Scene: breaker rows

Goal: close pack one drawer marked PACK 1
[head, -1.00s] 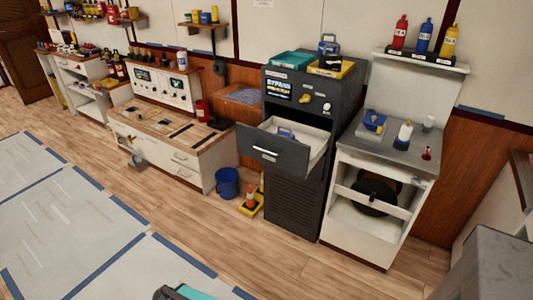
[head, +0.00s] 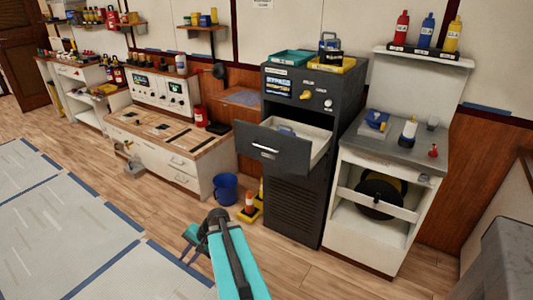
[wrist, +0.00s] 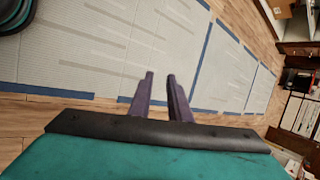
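An open drawer (head: 272,150) with a dark front and pale inside sticks out of the tall dark cabinet (head: 310,192) in the head view. A small bluish object (head: 287,131) lies inside it. The drawer's label is too small to read, so I cannot confirm PACK 1. My gripper shows in the wrist view (wrist: 160,90), with two dark purple fingers apart and nothing between them. It points over the floor. In the head view my teal arm is low in the picture, in front of the cabinet and apart from the drawer.
A blue bucket (head: 225,187) and an orange cone (head: 249,203) stand on the floor left of the cabinet. A white unit (head: 376,236) with a black reel stands to its right. A low wooden-topped bench (head: 196,147) is to the left.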

